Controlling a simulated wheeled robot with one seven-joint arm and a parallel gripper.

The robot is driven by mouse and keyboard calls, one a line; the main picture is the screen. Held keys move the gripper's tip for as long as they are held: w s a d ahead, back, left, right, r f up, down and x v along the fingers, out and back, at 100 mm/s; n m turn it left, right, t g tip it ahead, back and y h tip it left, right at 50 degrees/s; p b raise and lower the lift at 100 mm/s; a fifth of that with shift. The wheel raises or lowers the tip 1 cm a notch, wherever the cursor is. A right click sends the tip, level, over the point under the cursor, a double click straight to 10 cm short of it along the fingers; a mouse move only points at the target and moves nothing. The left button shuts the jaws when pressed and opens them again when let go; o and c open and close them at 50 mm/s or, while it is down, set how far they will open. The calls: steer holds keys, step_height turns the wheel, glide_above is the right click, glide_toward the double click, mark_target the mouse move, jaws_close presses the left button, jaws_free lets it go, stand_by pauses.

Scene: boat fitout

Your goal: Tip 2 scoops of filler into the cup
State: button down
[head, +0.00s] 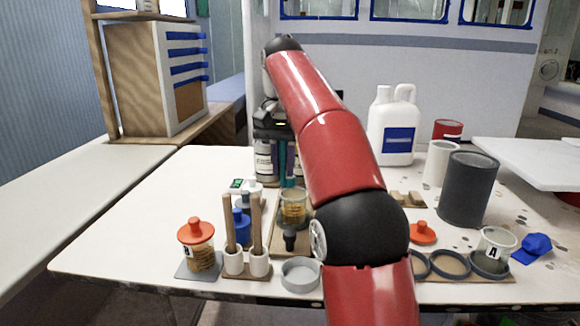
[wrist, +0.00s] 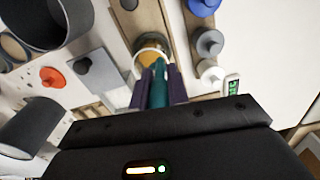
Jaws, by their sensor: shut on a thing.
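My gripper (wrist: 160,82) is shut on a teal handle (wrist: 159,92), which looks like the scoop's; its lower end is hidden. In the head view the teal handle (head: 283,160) hangs from my gripper (head: 276,140), above and behind a clear container (head: 293,207) with amber contents on a wooden board. In the wrist view the handle points at this container (wrist: 150,42); I cannot tell whether the scoop is inside it. A clear jar marked A (head: 495,246) with grey-green contents sits at the right. A jar with an orange lid (head: 198,248) and tan contents stands at the left. Which holds filler is unclear.
A grey dish (head: 300,274), black rings (head: 450,264), a dark grey can (head: 468,190) and a white jug (head: 392,128) crowd the table (head: 130,240). Its left part is clear.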

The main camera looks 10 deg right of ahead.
mark_target(288, 181)
steer(key=shift+s, duration=0.1)
steer(key=y, duration=0.1)
steer(key=d+t+y, duration=0.1)
steer(key=shift+s+d+f+t+y, duration=0.15)
steer(key=shift+s+t+y, duration=0.15)
steer(key=shift+y, duration=0.1)
steer(key=shift+d+f+y, duration=0.1)
steer(key=shift+f+y, duration=0.05)
steer(key=shift+y, duration=0.15)
steer(key=t+y+b, duration=0.1)
steer(key=y+b, duration=0.1)
steer(key=b, duration=0.1)
steer(key=d+f+t+y+b, duration=0.1)
steer(key=b, duration=0.2)
steer(key=s+d+t+y+b, duration=0.1)
steer(key=y+b, duration=0.1)
steer(key=b, duration=0.1)
steer(key=shift+f+t+y, duration=0.2)
steer(key=shift+t+y, duration=0.1)
steer(key=shift+t, duration=0.1)
steer(key=shift+s+t+y+b, duration=0.15)
steer(key=shift+t+y+b, duration=0.25)
steer(key=shift+b, duration=0.45)
steer(key=shift+d+r, duration=0.1)
steer(key=shift+d, duration=0.05)
steer(key=shift+s, duration=0.1)
